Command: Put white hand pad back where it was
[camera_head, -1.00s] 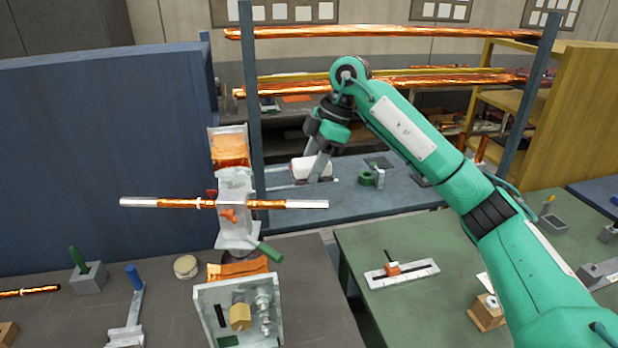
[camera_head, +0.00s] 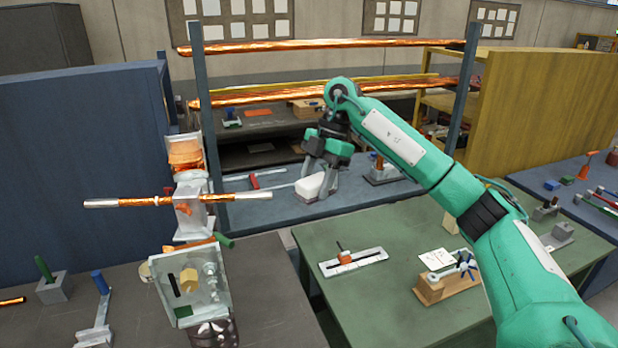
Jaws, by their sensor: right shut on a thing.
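The white hand pad (camera_head: 313,187) is a small white block with rounded edges. It is at the blue bench (camera_head: 262,209), in the middle of the head view. My right gripper (camera_head: 320,186) reaches over the green table from the right and points down, with its fingers at the pad's sides. It is shut on the pad. A dark patch shows just under the pad; I cannot tell whether the pad touches the bench. My left gripper is not in view.
Copper-coloured bars (camera_head: 330,89) on blue posts cross above the bench. A machine with a horizontal rod (camera_head: 150,201) stands at left. A red-handled tool (camera_head: 254,181) and a grey fixture (camera_head: 384,172) flank the pad. The green table (camera_head: 310,235) holds a slide gauge (camera_head: 352,261).

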